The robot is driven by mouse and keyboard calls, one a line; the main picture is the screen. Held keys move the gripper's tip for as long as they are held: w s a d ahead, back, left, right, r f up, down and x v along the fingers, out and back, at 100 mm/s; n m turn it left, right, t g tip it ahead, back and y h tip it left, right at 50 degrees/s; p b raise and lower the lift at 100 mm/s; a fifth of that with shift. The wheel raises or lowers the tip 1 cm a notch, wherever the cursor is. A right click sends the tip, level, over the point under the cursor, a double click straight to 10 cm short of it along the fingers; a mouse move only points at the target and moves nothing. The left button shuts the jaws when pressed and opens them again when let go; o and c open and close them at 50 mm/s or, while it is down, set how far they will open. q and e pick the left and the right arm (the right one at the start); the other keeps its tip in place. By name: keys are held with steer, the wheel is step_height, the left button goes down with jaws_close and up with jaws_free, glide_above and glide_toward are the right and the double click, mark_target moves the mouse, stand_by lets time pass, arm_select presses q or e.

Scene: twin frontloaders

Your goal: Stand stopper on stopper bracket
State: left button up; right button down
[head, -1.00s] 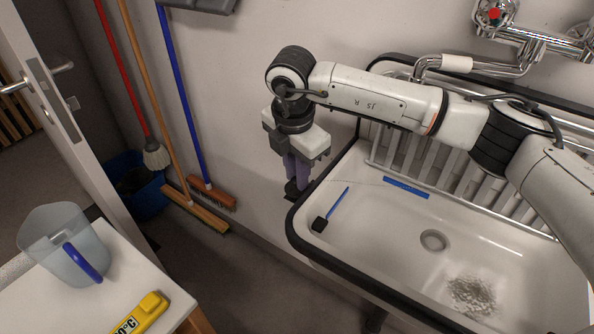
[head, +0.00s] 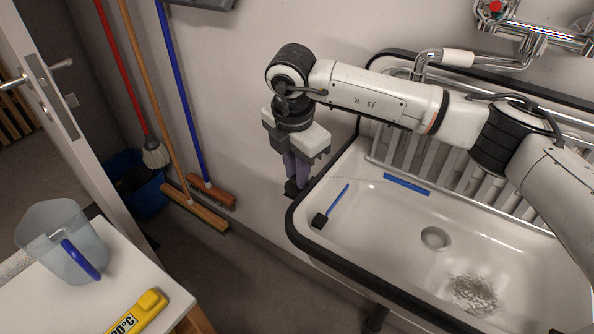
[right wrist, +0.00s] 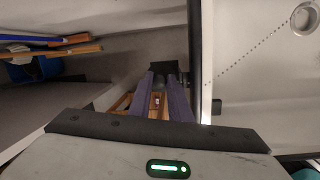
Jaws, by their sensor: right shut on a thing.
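My right gripper (head: 298,178) points down beside the left end of the sink, close to the wall. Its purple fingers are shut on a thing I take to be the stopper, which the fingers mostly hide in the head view. A thin beaded chain (right wrist: 245,48) crosses the sink toward the gripper in the right wrist view. A small black piece, apparently the stopper bracket (head: 291,188), shows at the fingertips, just outside the sink rim; it also shows in the right wrist view (right wrist: 164,74). I cannot tell whether the stopper touches it. My left gripper is not in view.
The white sink (head: 390,225) has a black rim and holds a blue-handled brush (head: 337,205), a blue strip (head: 406,186) and grey debris (head: 474,292). Brooms (head: 211,192) lean at left.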

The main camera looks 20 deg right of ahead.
steer(key=shift+f, duration=0.2)
steer(key=c, duration=1.6)
jaws_free()
steer(key=shift+f, duration=0.1)
steer(key=shift+o, duration=0.2)
